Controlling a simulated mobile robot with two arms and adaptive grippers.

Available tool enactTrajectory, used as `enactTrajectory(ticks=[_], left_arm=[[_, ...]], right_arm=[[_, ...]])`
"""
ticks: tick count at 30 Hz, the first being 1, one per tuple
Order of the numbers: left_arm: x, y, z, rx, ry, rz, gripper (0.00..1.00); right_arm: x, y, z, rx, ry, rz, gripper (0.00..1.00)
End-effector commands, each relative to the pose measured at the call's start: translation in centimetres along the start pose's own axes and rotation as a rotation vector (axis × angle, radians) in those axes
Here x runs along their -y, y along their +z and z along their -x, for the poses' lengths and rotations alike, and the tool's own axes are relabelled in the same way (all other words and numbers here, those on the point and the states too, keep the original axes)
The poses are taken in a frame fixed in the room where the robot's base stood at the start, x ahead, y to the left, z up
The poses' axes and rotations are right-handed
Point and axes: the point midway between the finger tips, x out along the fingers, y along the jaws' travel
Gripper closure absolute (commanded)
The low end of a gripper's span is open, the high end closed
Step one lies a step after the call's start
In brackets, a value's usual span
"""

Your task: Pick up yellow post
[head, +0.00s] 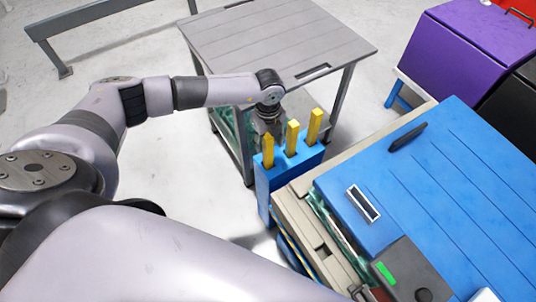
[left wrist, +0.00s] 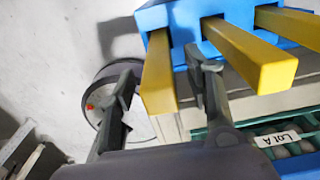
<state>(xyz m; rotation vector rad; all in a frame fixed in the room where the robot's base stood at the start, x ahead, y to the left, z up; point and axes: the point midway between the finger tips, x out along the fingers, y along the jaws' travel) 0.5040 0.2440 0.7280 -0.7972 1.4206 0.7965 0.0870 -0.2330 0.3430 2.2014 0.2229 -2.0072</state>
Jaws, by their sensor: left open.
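Three yellow posts stand in slots of a blue holder (head: 264,182) fixed at the end of the blue-topped cart. They are the left post (head: 268,150), the middle post (head: 292,138) and the right post (head: 315,126). The other two posts are to the right. My right gripper is not in view.
The blue cart top (head: 450,180) carries a dark handle and a black box with a green light (head: 386,272). A grey table (head: 270,40) stands behind my left arm. A purple bin (head: 470,50) is at upper right. Open floor lies left.

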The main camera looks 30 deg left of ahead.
Motion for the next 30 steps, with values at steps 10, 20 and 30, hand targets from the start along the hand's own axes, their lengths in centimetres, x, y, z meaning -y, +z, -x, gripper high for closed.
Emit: enactTrajectory(ticks=[10,20,30], left_arm=[[-0.02,0.01,-0.03,0.0,0.0,0.0,0.63],[-0.02,0.02,-0.01,0.0,0.001,0.0,0.85],[-0.02,0.03,0.0,0.0,0.0,0.0,1.0]], right_arm=[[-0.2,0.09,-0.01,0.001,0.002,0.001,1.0],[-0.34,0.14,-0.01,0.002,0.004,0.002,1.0],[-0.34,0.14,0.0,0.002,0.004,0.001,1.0]])
